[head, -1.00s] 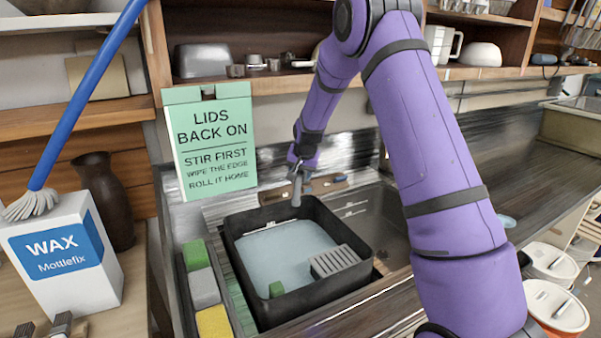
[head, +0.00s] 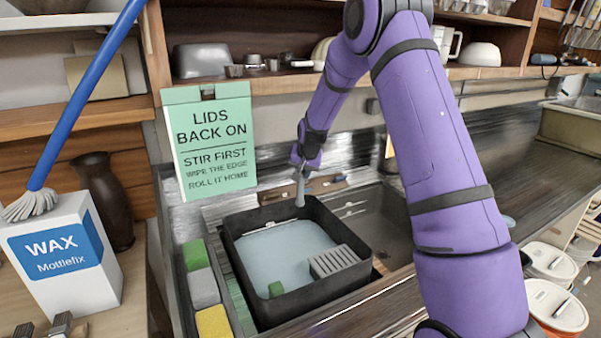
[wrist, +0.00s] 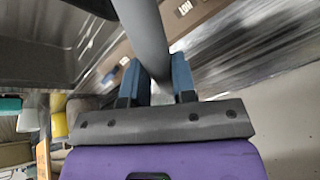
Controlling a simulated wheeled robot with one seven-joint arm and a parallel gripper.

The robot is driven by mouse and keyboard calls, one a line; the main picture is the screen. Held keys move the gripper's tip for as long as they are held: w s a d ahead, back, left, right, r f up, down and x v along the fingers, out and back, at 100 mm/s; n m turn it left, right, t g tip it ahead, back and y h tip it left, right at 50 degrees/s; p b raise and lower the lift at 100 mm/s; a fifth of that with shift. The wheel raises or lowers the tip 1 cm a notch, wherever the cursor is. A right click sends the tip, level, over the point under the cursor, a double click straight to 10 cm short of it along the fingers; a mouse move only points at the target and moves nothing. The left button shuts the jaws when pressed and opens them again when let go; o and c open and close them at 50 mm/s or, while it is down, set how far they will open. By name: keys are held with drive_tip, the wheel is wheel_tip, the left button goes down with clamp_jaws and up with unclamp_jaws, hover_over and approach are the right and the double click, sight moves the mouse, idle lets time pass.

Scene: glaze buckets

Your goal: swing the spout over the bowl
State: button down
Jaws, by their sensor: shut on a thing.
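The grey spout (head: 300,190) hangs over the back edge of the black square tub (head: 330,290), its tip pointing down toward the pale water. The tub stands in the left part of the sink. The empty steel bowl (head: 382,218) of the sink is to the right of the tub. My gripper (head: 303,167) is at the upper part of the spout. In the wrist view my gripper (wrist: 158,82) has its two blue fingers on either side of the grey spout (wrist: 145,30), shut on it. The spout's base is hidden behind my gripper in the head view.
A green sign (head: 210,140) stands left of the spout. A shelf (head: 270,84) runs above. The counter to the right is mostly clear.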

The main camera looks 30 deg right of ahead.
drive_tip(key=d+n+g+y, duration=0.2)
drive_tip(key=d+n+y, duration=0.3)
drive_tip(key=d+n, duration=0.8)
drive_tip(key=shift+w+d, duration=0.35)
drive_tip(key=shift+d, duration=0.65)
drive_tip(key=c, duration=0.9)
unclamp_jaws()
drive_tip(key=shift+r, duration=0.1)
drive_tip(key=shift+v, duration=3.65)
drive_tip(key=shift+w, duration=0.1)
